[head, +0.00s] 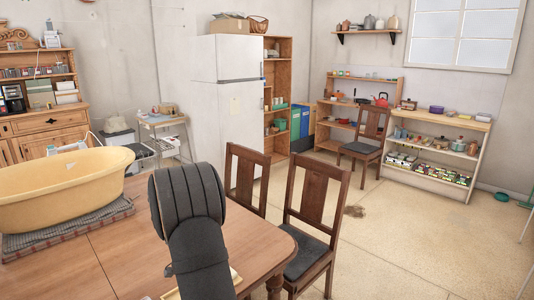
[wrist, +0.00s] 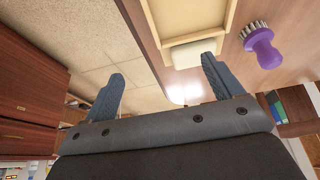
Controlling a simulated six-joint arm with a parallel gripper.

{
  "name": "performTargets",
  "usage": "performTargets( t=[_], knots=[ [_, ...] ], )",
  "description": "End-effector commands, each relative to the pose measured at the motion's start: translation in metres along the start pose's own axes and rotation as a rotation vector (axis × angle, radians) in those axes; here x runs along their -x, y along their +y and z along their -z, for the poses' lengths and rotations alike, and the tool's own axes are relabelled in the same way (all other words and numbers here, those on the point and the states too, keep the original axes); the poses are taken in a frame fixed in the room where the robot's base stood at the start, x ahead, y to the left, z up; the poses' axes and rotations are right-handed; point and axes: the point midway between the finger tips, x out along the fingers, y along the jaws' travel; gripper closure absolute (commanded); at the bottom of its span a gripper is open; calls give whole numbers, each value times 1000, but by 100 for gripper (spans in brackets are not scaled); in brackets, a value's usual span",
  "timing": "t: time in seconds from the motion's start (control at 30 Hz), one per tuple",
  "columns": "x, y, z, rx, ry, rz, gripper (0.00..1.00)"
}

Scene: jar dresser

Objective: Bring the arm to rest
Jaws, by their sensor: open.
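My arm (head: 190,220) shows from behind in the head view, dark and bulky above the wooden table. Its fingers are hidden there. In the wrist view my gripper (wrist: 162,84) has its two blue-grey fingers spread wide apart with nothing held between them. Beyond the right finger, a pale block-like piece (wrist: 194,53) lies at the edge of a light wooden tray (wrist: 152,37). A purple brush (wrist: 262,47) with pale bristles lies to the right of the tray, apart from the fingers.
A yellow basin (head: 60,190) sits on a folded cloth (head: 70,232) on the wooden table (head: 110,262), left of my arm. Two wooden chairs (head: 312,215) stand close at the table's far right side. Open floor (head: 400,240) lies to the right.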

Motion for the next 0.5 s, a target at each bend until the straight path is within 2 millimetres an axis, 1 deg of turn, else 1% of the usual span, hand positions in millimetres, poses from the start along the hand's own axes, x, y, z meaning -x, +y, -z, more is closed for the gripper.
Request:
performTargets(
  t=[0.1,0.2,0.5],
  knots=[
    [-4,-9,-9,2,0,0,15],
    [-5,-13,-13,1,0,0,15],
    [-6,-15,-15,1,0,0,15]
  ],
)
